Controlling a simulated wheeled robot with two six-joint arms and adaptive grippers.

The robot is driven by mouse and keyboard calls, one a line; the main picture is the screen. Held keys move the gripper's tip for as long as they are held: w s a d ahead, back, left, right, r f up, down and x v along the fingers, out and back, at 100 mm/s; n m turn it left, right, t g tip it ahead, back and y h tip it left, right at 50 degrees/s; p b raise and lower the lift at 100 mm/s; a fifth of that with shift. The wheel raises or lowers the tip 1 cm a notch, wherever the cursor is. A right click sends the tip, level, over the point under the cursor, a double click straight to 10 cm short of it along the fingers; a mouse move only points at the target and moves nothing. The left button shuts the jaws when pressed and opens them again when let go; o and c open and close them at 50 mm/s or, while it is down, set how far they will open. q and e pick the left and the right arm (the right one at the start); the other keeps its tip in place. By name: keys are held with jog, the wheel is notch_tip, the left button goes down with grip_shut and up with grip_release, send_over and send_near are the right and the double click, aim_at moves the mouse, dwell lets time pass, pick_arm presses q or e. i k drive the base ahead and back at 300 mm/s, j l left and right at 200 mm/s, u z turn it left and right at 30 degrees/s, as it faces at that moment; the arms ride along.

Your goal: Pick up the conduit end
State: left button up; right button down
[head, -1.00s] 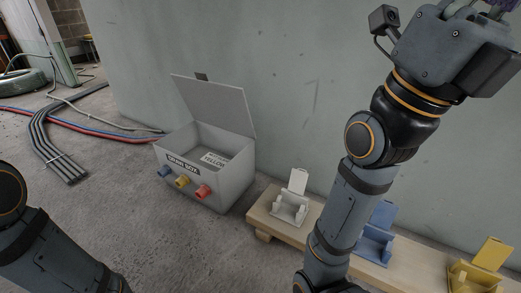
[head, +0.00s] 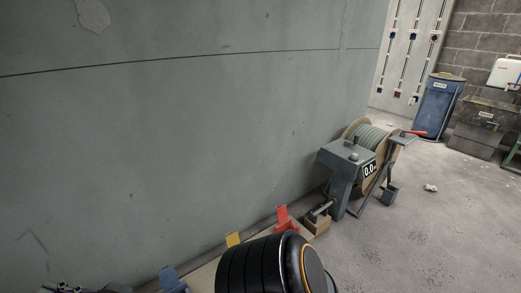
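A reel (head: 353,127) with wooden-coloured flanges stands near the wall at the right, wound with grey-green conduit (head: 372,136). A grey metering unit (head: 345,152) with a "0.0" display stands in front of it. A short pale piece (head: 325,207), which looks like the conduit end, sticks out low at the unit's left side, above a small wooden block. It is small, and I cannot tell its exact shape. Neither gripper shows clearly; a black arm link of mine fills the bottom middle.
Red (head: 282,216), yellow (head: 233,239) and blue (head: 170,277) holders line the wall foot, partly hidden by my arm. A red-handled lever (head: 412,133) stands by the reel. A blue bin (head: 437,105) stands farther back. The floor at right is mostly clear.

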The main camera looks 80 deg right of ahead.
aim_at(322, 208)
jog(key=k+l+z, duration=0.1)
jog(key=k+z, duration=0.15)
jog(key=z, duration=0.15)
jog(key=k+l+z, duration=0.2)
jog(key=z, duration=2.4)
